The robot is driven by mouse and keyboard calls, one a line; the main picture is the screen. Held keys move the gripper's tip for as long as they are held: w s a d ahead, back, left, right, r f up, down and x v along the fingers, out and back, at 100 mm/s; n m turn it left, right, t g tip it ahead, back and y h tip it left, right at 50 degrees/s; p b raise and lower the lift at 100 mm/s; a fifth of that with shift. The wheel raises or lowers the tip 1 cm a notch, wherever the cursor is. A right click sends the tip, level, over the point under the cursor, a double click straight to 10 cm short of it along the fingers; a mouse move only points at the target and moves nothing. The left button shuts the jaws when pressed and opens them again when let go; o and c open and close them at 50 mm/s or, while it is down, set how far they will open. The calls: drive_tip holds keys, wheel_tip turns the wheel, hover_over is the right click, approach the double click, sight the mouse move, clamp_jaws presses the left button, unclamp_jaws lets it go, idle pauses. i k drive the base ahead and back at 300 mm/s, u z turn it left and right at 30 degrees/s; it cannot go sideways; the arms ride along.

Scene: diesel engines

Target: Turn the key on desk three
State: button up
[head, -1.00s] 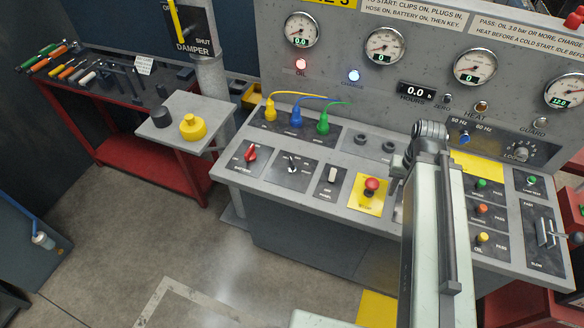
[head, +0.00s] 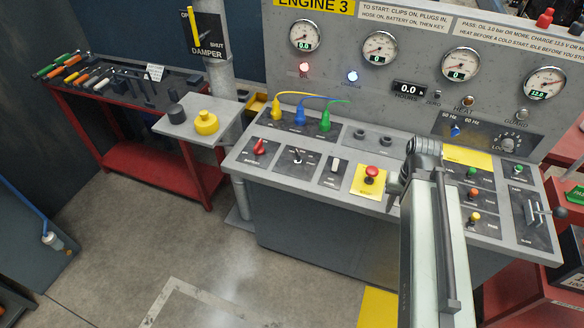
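Desk three's sloped grey control desk (head: 345,211) fills the middle of the head view, under a board marked ENGINE 3 (head: 313,5). The key switch (head: 297,157) is a small pale piece on a dark plate. It sits between the red battery switch (head: 259,148) and a white rocker switch (head: 335,166). Its exact angle is too small to tell. My arm rises from the bottom right, its bent wrist over the right half of the desk, well right of the key. My gripper's fingers are hidden behind the arm, and a grey piece of the wrist end shows at its left.
A red stop button (head: 371,172) stands between the key and my arm. Yellow, blue and green plugs (head: 277,112) with cables stand behind the key. A red OIL lamp (head: 304,67) and blue CHARGE lamp (head: 352,76) are lit. Clear floor (head: 200,255) lies at front left.

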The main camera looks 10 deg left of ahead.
sight(297, 161)
drive_tip(key=z, duration=3.4)
drive_tip(key=i, duration=0.3)
drive_tip(key=u, duration=4.4)
drive_tip(key=i, duration=0.55)
